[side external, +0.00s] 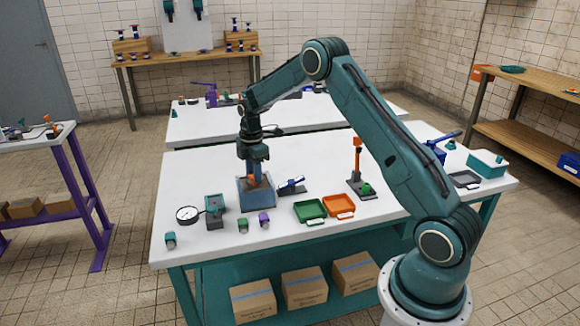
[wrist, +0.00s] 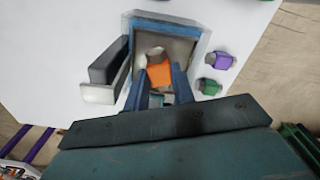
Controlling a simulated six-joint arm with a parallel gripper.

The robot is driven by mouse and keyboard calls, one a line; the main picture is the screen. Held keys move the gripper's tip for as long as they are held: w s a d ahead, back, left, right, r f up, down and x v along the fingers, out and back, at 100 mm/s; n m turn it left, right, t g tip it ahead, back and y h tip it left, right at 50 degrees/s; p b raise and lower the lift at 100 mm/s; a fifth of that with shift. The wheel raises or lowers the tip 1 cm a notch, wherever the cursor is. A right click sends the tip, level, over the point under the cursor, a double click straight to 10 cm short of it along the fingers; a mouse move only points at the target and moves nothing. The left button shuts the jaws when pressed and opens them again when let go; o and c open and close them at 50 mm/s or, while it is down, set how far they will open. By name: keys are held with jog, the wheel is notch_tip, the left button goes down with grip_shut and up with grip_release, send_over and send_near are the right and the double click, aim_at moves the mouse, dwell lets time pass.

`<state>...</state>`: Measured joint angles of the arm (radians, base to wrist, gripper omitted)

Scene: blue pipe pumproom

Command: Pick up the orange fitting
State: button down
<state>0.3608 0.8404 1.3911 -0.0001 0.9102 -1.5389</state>
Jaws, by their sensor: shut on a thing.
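The orange fitting (wrist: 160,73) shows in the wrist view between my two blue fingers, with a pale rounded end pointing away from me. My gripper (wrist: 162,86) is shut on it. In the side view my gripper (side external: 255,176) points down into a blue open-topped box (side external: 257,200), and only a little of the orange fitting (side external: 253,181) shows between the fingers. In the wrist view the box's rim (wrist: 204,48) surrounds the fitting and its grey inside lies behind it. I cannot tell whether the fitting touches the box floor.
Purple (side external: 264,218) and green (side external: 243,225) fittings stand in front of the box. A gauge (side external: 187,215) and a small vise-like block (side external: 214,208) are to the left. A blue-and-black device (side external: 291,186), green tray (side external: 310,210) and orange tray (side external: 338,205) are to the right.

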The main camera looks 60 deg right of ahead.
jog(key=shift+r, duration=0.15)
notch_tip(320, 180, up, 20)
dwell(0.6)
dwell(0.6)
